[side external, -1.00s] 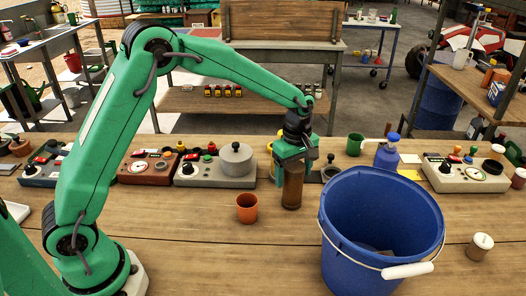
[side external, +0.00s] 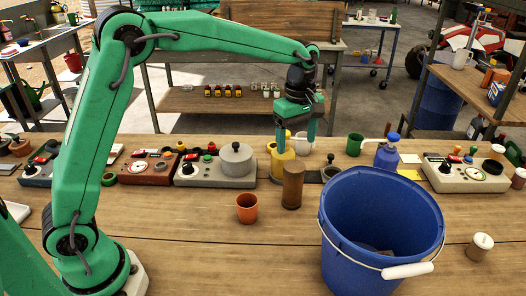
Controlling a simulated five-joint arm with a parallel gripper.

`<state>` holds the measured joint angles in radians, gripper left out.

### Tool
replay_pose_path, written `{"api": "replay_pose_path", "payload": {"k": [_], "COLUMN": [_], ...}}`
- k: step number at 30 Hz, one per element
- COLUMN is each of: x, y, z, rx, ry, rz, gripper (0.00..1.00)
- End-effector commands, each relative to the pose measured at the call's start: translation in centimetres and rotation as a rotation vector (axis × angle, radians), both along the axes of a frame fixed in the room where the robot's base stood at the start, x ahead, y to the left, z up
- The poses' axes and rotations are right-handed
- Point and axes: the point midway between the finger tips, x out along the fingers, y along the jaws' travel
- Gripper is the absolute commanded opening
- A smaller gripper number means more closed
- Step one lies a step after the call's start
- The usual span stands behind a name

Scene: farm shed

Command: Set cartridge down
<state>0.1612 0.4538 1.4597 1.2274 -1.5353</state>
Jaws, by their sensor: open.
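The cartridge (side external: 292,186), a brown upright cylinder, stands on the wooden bench (side external: 190,225) near the middle of the side external view. My gripper (side external: 295,147) is above and behind it in the picture, with its fingers pointing down. The gripper is open and empty, and it appears clear of the cartridge.
A large blue bucket (side external: 345,235) stands right of the cartridge, and a small orange pot (side external: 247,208) stands to its left. A yellow container (side external: 284,164) is just behind. Control boxes (side external: 216,172) line the back left.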

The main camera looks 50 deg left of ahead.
Motion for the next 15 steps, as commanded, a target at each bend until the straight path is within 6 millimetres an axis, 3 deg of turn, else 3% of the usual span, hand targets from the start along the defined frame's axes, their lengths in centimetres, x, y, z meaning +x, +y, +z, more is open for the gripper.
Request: {"api": "replay_pose_path", "payload": {"k": [6, 15], "x": [0.0, 0.0], "y": [0.0, 0.0], "z": [1.4, 1.6], "rx": [0.0, 0.0], "ry": [0.001, 0.001], "rz": [0.0, 0.0], "gripper": [0.73, 0.73]}}
